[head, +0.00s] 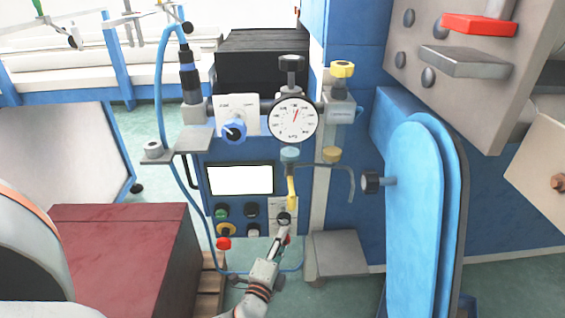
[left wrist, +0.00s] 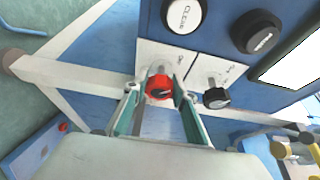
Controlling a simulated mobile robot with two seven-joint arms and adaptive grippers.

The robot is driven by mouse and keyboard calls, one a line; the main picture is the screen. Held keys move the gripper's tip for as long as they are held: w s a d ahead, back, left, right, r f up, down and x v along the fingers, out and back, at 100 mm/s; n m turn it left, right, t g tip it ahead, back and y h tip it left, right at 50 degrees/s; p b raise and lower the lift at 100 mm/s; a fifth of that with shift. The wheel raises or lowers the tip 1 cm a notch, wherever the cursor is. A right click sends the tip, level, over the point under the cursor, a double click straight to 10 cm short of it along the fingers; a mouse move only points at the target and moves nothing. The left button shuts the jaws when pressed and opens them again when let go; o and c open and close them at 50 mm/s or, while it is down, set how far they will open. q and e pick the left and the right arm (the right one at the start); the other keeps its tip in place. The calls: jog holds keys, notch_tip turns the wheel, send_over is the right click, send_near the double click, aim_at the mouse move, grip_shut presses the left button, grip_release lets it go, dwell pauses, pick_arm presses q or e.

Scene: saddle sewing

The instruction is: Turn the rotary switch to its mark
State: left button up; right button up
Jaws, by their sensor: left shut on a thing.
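A red rotary switch (left wrist: 159,87) sits on a white plate on the blue control panel, in the middle of the left wrist view. A bit of its red shows beside my fingers in the head view (head: 288,239). A black rotary switch (left wrist: 216,97) is to its right in the left wrist view and just above my fingertips in the head view (head: 284,218). My left gripper (left wrist: 158,92) has its fingers on either side of the red switch and is shut on it. The switch's mark is too small to read. My right gripper is not in view.
A blank screen (head: 240,180) and several push buttons (head: 222,210) are left of the switches. A dark red box (head: 125,255) stands lower left, and blue rounded plates (head: 425,220) stand at the right.

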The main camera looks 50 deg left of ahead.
pick_arm(q)
jog(key=o, duration=1.1)
jog(key=v, duration=1.2)
